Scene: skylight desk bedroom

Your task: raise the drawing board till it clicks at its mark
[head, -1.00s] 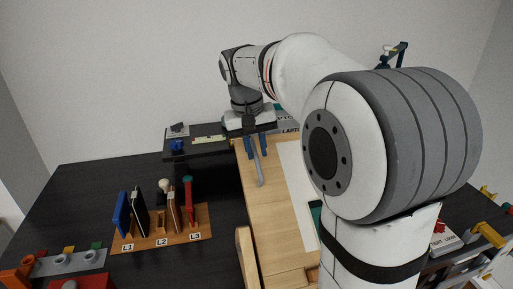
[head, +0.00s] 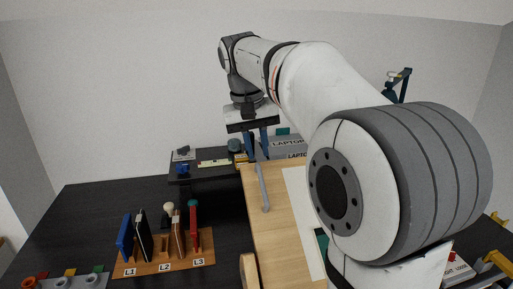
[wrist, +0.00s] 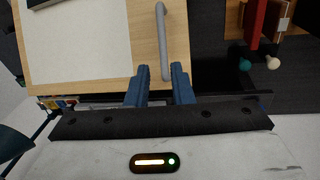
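The drawing board (head: 276,235) is a pale wooden panel with a white sheet on it, partly hidden behind my arm. It also shows in the wrist view (wrist: 145,50). A grey bar handle (head: 264,190) runs along its left side, and shows in the wrist view (wrist: 163,35). My gripper (head: 258,158) is at the handle's far end, with its blue fingers apart. In the wrist view the fingers (wrist: 161,75) stand on either side of the handle's near end, with gaps visible. I cannot tell the board's exact tilt, and I see no mark.
A wooden rack (head: 165,263) labelled L1, L2, L3 holds several upright items on the dark desk (head: 90,215). A dark raised shelf (head: 205,174) with small objects stands behind. Boxes labelled LAPTOP (head: 290,142) lie behind the board.

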